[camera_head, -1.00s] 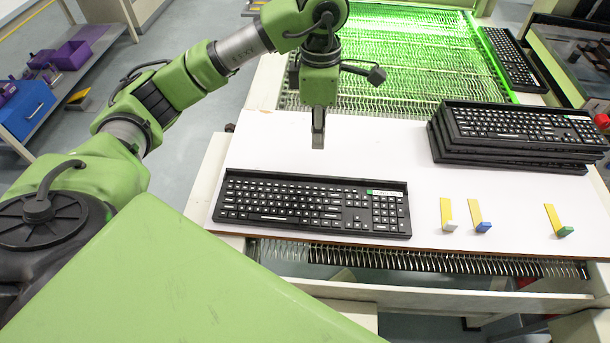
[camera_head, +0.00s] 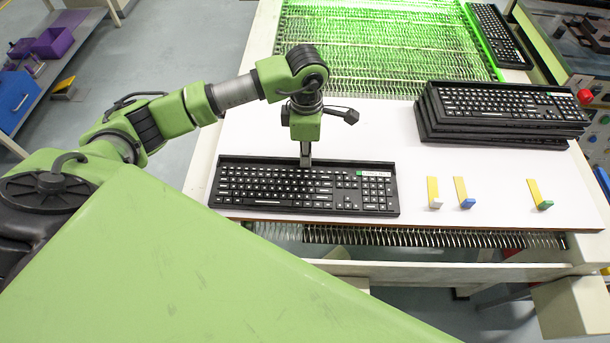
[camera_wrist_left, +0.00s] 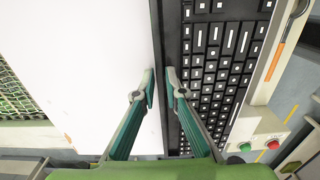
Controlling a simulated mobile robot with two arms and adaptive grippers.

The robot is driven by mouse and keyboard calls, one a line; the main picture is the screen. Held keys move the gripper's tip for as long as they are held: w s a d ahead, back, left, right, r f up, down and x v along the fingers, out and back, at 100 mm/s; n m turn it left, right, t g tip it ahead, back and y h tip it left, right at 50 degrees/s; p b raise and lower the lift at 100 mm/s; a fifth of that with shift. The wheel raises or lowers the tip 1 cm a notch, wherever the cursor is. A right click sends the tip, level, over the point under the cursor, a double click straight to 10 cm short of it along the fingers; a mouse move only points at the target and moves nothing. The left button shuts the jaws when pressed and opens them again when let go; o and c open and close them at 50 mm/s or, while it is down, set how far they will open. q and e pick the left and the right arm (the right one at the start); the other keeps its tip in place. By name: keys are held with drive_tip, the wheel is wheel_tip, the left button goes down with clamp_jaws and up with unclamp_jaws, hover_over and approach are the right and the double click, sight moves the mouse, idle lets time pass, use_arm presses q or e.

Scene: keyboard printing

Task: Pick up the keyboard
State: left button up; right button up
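My left gripper (camera_head: 305,162) points down at the middle of the keyboard's back edge. In the left wrist view, its two fingertips (camera_wrist_left: 160,90) stand a small gap apart. One finger is over the white board and the other over the keyboard (camera_wrist_left: 212,70), with the rim between them. I cannot tell if they touch the rim. The keyboard rests on the board. My right gripper does not show.
A stack of keyboards (camera_head: 500,133) stands at the right, and another keyboard (camera_head: 497,35) lies behind it. Three small tabs, grey (camera_head: 434,195), blue (camera_head: 464,195) and green (camera_head: 540,196), stand right of the front keyboard. A green-lit conveyor (camera_head: 390,50) is behind the white board (camera_head: 500,190).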

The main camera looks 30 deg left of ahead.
use_arm(q)
drive_tip(key=shift+f, duration=0.35)
clamp_jaws()
drive_tip(key=shift+r, duration=0.1)
drive_tip(key=shift+w+r+b, duration=0.1)
drive_tip(key=shift+r+b, duration=0.25)
drive_tip(key=shift+r, duration=0.1)
drive_tip(key=d+r, duration=0.1)
drive_tip(key=r, duration=0.1)
drive_tip(key=s+d+r+b, duration=0.1)
drive_tip(key=r, duration=0.1)
drive_tip(key=s+d+r+b, duration=0.1)
drive_tip(key=r, duration=0.2)
drive_tip(key=shift+s+d, duration=0.15)
drive_tip(key=shift+d, duration=0.1)
drive_tip(key=s+d+r+b, duration=0.1)
drive_tip(key=s+d+r, duration=0.4)
drive_tip(key=d, duration=0.3)
drive_tip(key=shift+s, duration=0.45)
drive_tip(key=shift+w, duration=0.15)
